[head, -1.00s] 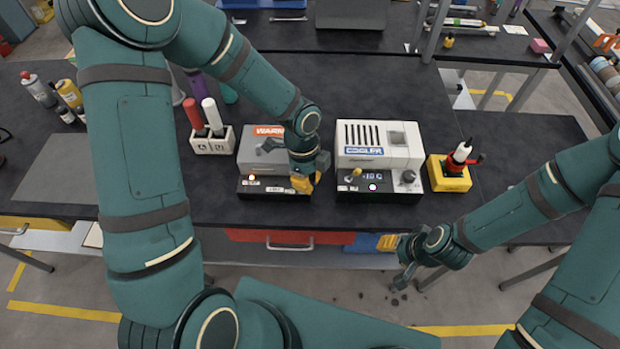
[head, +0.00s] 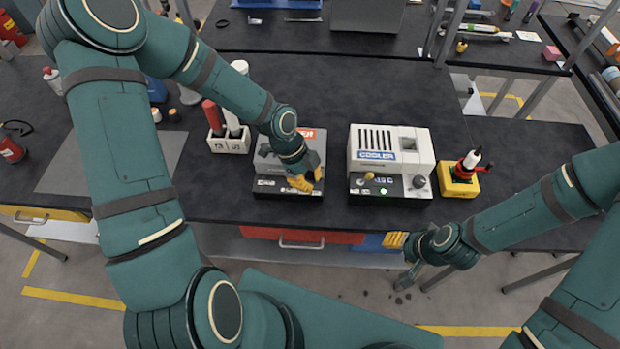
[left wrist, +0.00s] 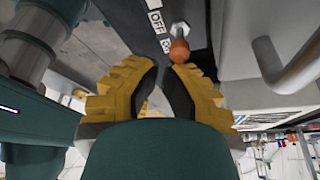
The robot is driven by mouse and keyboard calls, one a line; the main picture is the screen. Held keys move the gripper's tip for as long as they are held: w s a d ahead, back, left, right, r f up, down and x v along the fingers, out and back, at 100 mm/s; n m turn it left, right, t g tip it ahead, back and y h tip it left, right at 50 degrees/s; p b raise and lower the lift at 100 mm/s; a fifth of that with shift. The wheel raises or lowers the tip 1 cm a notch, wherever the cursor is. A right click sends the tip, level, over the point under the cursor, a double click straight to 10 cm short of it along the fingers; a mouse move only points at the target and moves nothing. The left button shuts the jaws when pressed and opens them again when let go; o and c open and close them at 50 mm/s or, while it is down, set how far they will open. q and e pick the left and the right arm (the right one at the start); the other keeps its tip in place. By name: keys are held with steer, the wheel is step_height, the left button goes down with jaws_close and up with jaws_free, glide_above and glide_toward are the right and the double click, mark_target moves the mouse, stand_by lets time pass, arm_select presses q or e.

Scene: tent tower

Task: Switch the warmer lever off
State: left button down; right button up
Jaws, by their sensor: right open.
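The warmer (head: 266,168) is a grey box with an orange label and a dark front panel, partly hidden behind my left gripper in the head view. Its lever (left wrist: 179,50) shows in the left wrist view as an orange ball knob beside the ON label; the OFF label lies farther up. My left gripper (head: 306,182) has yellow fingers at the warmer's front. In the left wrist view its fingertips (left wrist: 159,70) are nearly together, empty, just below the knob, with no clear contact. My right gripper (head: 404,280) is open and empty before the bench's front edge.
The white cooler (head: 420,150) stands right of the warmer, with a gap between them. A two-slot holder (head: 232,146) with red and white handles is at left. A yellow block (head: 458,188) stands right of the cooler. The bench behind the machines is clear.

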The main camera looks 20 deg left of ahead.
arm_select(q)
steer(key=shift+a, duration=0.15)
steer(key=shift+r, duration=0.2)
steer(key=shift+r+p, duration=0.65)
steer(key=shift+p, duration=0.05)
